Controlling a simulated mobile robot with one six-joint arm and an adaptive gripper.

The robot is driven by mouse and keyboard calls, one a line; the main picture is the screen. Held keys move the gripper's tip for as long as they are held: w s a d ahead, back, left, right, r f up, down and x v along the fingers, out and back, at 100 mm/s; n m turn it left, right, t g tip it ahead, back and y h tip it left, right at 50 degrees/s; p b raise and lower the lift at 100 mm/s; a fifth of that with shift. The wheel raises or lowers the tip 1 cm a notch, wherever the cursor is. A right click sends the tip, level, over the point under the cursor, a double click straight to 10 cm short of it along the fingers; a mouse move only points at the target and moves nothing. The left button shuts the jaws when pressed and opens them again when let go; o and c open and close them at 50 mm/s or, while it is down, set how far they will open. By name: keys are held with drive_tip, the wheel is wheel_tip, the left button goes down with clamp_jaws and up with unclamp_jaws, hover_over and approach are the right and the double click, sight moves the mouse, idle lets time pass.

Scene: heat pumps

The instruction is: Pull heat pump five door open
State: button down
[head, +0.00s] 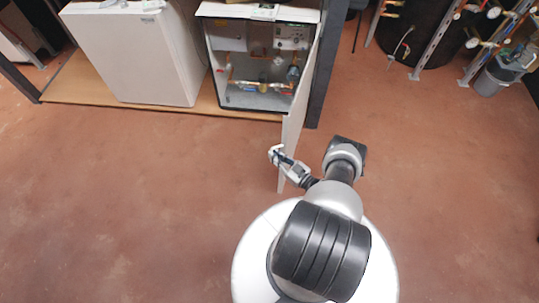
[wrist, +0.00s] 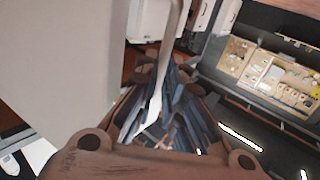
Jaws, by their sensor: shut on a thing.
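The heat pump five cabinet (head: 213,60) stands open-fronted at the top middle of the head view, with pipes, valves and a circuit board inside. Its white door (head: 299,108) is swung far out from the right side, seen nearly edge-on. My gripper (head: 277,155) is at the door's free outer edge. In the wrist view, my gripper (wrist: 158,108) is shut on a thin pale strip (wrist: 169,60), which looks like the door edge. The exact contact between the fingers is hard to make out.
A closed white unit (head: 140,55) stands to the left on a wooden board (head: 75,85). A dark post (head: 322,70) stands right beside the door's hinge side. Pipework and a grey bucket (head: 490,80) are at the far right. The red floor (head: 120,200) is clear.

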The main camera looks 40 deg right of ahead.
drive_tip(key=shift+s+d+r, duration=0.1)
drive_tip(key=shift+s+d, duration=0.1)
drive_tip(key=shift+d, duration=0.55)
drive_tip(key=c, duration=2)
unclamp_jaws()
drive_tip(key=shift+w+d, duration=0.1)
drive_tip(key=shift+o, duration=0.2)
drive_tip(key=s, duration=1.2)
drive_tip(key=shift+d, duration=0.15)
drive_tip(key=shift+s, duration=0.1)
